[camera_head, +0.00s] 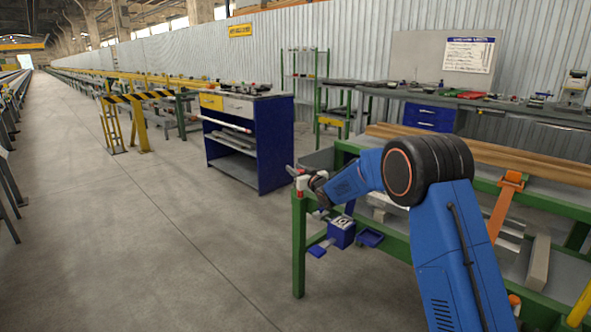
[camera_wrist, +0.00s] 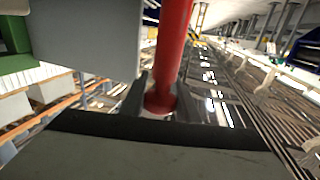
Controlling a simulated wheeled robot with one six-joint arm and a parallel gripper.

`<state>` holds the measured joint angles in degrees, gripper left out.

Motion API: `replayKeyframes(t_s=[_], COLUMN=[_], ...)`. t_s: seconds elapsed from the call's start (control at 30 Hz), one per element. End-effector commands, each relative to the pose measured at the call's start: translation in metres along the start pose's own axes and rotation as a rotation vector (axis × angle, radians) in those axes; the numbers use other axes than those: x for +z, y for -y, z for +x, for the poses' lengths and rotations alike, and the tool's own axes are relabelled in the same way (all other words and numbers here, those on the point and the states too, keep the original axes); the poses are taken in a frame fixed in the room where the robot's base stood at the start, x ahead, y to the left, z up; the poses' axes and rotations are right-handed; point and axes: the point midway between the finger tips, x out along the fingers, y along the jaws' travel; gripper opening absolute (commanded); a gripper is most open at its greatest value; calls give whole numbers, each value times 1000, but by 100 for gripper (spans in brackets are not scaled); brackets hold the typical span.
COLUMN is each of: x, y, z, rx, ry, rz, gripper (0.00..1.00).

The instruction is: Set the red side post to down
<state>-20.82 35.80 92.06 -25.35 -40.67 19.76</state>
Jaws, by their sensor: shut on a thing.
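The red side post (camera_head: 302,183) shows as a short red piece at the near left corner of the green-framed table (camera_head: 299,245). In the wrist view the post (camera_wrist: 172,45) is a red rod with a rounded end between my two dark fingers. My gripper (camera_head: 297,174) is at that corner, shut on the post; it also shows in the wrist view (camera_wrist: 164,90). The fingers and wrist hide part of the post in the head view. I cannot tell its full length or its seat.
A blue box (camera_head: 342,232) and blue trays sit low beside the table leg. A blue cabinet (camera_head: 272,145) stands behind, and a yellow-black striped barrier (camera_head: 137,98) farther back. An orange bracket (camera_head: 506,200) and long wooden beams (camera_head: 480,150) are on the right. The floor at left is clear.

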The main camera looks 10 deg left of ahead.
Motion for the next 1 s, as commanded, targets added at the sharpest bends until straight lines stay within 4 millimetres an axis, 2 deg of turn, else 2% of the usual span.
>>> replayKeyframes(t_s=[0.03,0.1,0.4,0.53,0.67,1.0], x=[-1,-1,-1,-1,-1,-1], y=[0,0,0,0,0,0], z=[0,0,-1,-9,-28,-96], rx=[0,0,0,0,1,1], ry=[-1,-1,-1,0,0,0], rz=[0,0,0,0,0,1], gripper=[33,48,48,48,48,48])
